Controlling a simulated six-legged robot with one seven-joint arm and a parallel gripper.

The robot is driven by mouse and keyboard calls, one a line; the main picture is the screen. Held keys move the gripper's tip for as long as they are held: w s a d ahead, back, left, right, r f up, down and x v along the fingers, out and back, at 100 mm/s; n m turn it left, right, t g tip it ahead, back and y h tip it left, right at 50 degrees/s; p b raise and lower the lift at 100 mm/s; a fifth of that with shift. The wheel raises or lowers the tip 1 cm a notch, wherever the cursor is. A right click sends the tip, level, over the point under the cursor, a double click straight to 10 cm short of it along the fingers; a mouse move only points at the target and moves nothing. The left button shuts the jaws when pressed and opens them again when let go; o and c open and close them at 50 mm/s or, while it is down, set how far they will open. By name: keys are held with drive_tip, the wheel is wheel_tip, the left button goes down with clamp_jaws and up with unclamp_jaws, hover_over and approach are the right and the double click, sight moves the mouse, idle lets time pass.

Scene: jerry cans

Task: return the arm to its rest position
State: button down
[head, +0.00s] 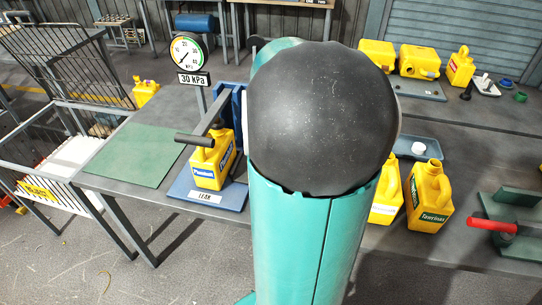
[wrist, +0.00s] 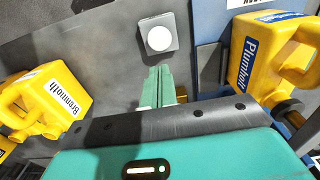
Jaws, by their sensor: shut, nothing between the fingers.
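My teal arm (head: 305,235) with its black rounded joint cover (head: 320,115) stands up through the middle of the head view and hides part of the bench behind it. My gripper (wrist: 159,72) shows in the wrist view, its two green fingers together with nothing between them. It is over the grey bench top, apart from the cans on either side. A yellow can labelled Plumholt (wrist: 268,50) is at right in that view, and a yellow can labelled Bremmoth (wrist: 45,100) at left. My gripper is not seen in the head view.
A yellow can (head: 212,163) stands on the blue LEAK stand (head: 205,194), below a dial gauge (head: 188,54) and a 30 kPa sign. An uncapped can (head: 428,198) stands right of my arm, near a red-handled tool (head: 492,226). The green mat (head: 135,153) is clear.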

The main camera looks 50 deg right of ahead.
idle(0.4)
drive_tip(key=w+a+r+n+t+h, duration=0.1)
drive_tip(key=w+a+r+n, duration=0.15)
drive_tip(key=a, duration=0.55)
drive_tip(key=w+a+r+n+t+h, duration=0.1)
drive_tip(key=a+r+n, duration=0.3)
drive_tip(key=a, duration=0.5)
drive_tip(key=s+a+r+n+t+y, duration=0.1)
drive_tip(key=s+a+n, duration=0.1)
drive_tip(key=a, duration=0.5)
drive_tip(key=s+a+r+n+t+y, duration=0.1)
drive_tip(key=s+a+r+n+t, duration=0.1)
drive_tip(key=a+n, duration=0.3)
drive_tip(key=shift+s+a+r+t, duration=0.2)
drive_tip(key=shift+a+r+t, duration=0.1)
drive_tip(key=shift+a, duration=0.85)
drive_tip(key=shift+f, duration=0.1)
